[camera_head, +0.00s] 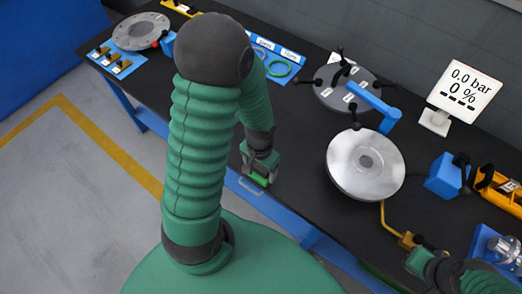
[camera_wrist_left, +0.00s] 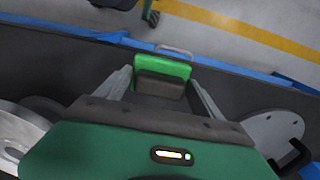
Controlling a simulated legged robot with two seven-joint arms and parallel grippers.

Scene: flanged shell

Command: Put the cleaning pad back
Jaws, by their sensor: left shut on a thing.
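The cleaning pad (camera_head: 258,180) is a small block with a bright green side, held at the front edge of the black table in the head view. In the left wrist view the pad (camera_wrist_left: 163,68) shows green with a grey-brown part. My left gripper (camera_head: 260,168) is shut on it, with fingers on both sides. I cannot tell whether the pad touches the table. My right gripper (camera_head: 425,258) is partly in view at the lower right; its fingers are not clear. No place for the pad can be made out.
A round metal shell (camera_head: 366,160) stands right of my left gripper. Behind it is a dark disc (camera_head: 338,88) with knobs and a blue arm. A blue tray (camera_head: 272,58) holds rings. A display (camera_head: 465,88) reads 0.0 bar. Bare table lies between gripper and shell.

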